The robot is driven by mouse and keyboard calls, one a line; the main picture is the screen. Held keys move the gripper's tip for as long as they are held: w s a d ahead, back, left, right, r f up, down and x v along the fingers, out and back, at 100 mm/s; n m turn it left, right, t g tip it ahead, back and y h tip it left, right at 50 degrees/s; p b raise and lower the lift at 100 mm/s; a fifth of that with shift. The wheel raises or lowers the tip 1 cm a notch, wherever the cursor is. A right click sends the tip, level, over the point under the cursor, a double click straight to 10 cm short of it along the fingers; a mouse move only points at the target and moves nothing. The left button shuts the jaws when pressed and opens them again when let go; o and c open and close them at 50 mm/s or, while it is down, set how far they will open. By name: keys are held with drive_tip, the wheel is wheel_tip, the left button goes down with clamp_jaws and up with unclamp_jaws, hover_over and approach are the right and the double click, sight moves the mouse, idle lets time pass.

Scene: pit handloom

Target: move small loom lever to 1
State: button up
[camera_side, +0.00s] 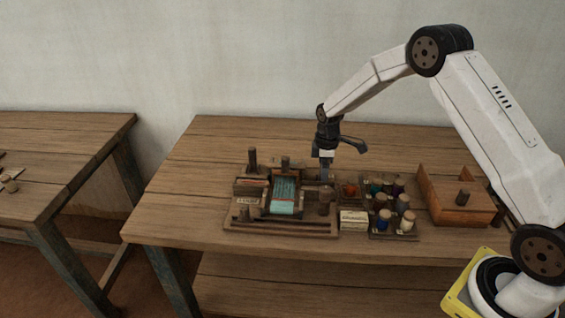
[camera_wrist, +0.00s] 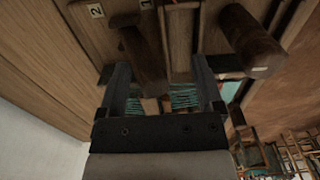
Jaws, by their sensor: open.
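The small loom (camera_side: 284,226) is a dark wooden frame with teal threads in the middle, on the table. In the wrist view, a brown wooden lever (camera_wrist: 142,55) stands between my fingers, beside small plates marked 2 (camera_wrist: 96,11) and, cut off at the top edge, probably 1 (camera_wrist: 146,4). My gripper (camera_side: 325,174) points down over the right side of the loom. In the wrist view my gripper (camera_wrist: 160,68) is open, with a finger on each side of the lever. I cannot tell whether either finger touches it. Its lower end is partly hidden.
A thicker wooden post (camera_wrist: 250,40) stands right of my fingers in the wrist view. Right of the loom are a rack of thread spools (camera_side: 392,222) and a wooden box (camera_side: 456,196). The table's left and back areas are clear. Another table (camera_side: 60,150) stands at left.

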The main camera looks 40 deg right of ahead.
drive_tip(key=shift+f, duration=0.35)
idle(0.6)
drive_tip(key=shift+o, duration=0.8)
drive_tip(key=shift+d, duration=0.1)
drive_tip(key=shift+r, duration=0.2)
drive_tip(key=shift+w+d+r, duration=0.1)
drive_tip(key=shift+r, duration=1.4)
drive_tip(key=shift+w+r, duration=0.1)
drive_tip(key=shift+r, duration=1.7)
